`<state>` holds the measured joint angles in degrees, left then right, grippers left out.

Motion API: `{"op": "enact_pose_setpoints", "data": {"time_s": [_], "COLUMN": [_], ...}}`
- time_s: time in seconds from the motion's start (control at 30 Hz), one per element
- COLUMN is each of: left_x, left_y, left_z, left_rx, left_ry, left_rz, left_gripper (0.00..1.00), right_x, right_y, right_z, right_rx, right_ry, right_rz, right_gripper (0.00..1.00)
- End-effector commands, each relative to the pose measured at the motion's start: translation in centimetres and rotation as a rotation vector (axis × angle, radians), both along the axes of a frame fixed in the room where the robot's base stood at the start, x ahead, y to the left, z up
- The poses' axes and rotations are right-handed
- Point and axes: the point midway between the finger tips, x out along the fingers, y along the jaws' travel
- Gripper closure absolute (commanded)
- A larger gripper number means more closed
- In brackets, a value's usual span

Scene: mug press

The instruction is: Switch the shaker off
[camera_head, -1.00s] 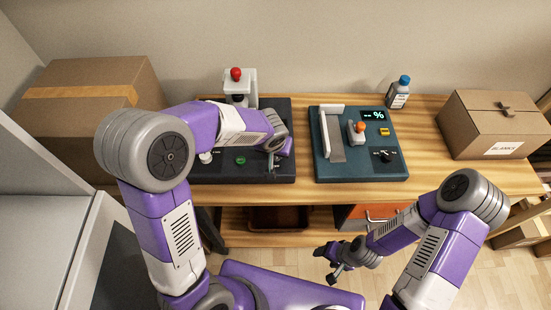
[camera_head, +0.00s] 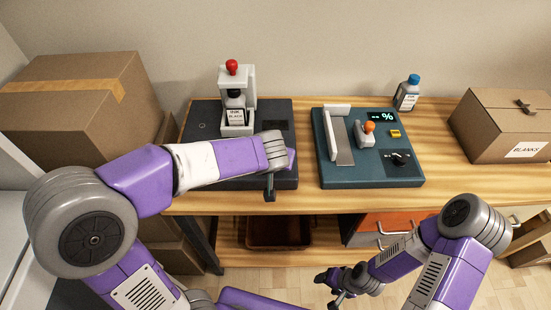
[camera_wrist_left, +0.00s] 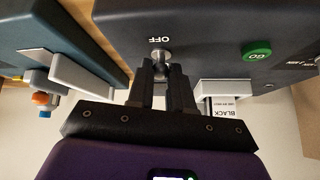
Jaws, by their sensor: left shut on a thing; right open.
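The shaker (camera_head: 196,122) is a dark box at the left of the bench, with a white holder and a red knob (camera_head: 232,66) at its back. An ink bottle labelled black (camera_head: 236,105) stands in the holder. In the left wrist view a small metal toggle switch (camera_wrist_left: 160,56) sits on the shaker by the word OFF, with a green GO button (camera_wrist_left: 257,50) nearby. My left gripper (camera_head: 269,188) is at the shaker's front edge, its fingers (camera_wrist_left: 162,78) shut on the toggle switch. My left arm hides part of the shaker's front. My right gripper (camera_head: 332,283) is open and empty, low in front of the bench.
Right of the shaker is a teal press (camera_head: 335,178) with an orange-topped lever (camera_head: 367,130), display and dial. A blue-capped bottle (camera_head: 407,95) stands behind it. A BLANKS carton (camera_head: 500,120) is at the right. Large cartons (camera_head: 60,110) stand at the left.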

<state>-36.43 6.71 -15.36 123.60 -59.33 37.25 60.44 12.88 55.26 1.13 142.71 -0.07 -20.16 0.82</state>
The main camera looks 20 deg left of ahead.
Motion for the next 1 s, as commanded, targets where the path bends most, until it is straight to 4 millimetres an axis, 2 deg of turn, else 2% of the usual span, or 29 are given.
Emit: {"op": "enact_pose_setpoints", "data": {"time_s": [0.4, 0.43, 0.57, 0.87, 1.0], "left_x": [0.0, 0.0, 0.0, 0.0, -0.8], "left_y": [0.0, 0.0, 0.0, 0.0, -0.2], "left_z": [0.0, 0.0, 0.0, 0.1, 1.3], "left_rx": [0.001, 0.001, 0.001, 0.001, 0.0], "left_ry": [-0.003, -0.003, -0.003, -0.003, -0.004], "left_rz": [-0.001, -0.001, -0.001, -0.001, -0.002], "left_gripper": [1.0, 0.75, 0.55, 0.54, 0.54], "right_x": [0.0, 0.0, 0.0, 0.0, 0.0], "right_y": [0.0, 0.0, 0.0, 0.0, 0.0], "right_z": [-0.1, -0.1, -0.1, 0.0, 0.5], "right_rx": [0.0, 0.0, 0.0, 0.0, 0.0], "right_ry": [0.0, 0.0, 0.0, 0.0, 0.0], "right_rz": [0.0, 0.0, 0.0, 0.0, 0.0], "right_gripper": [0.37, 0.37, 0.37, 0.37, 0.37]}}
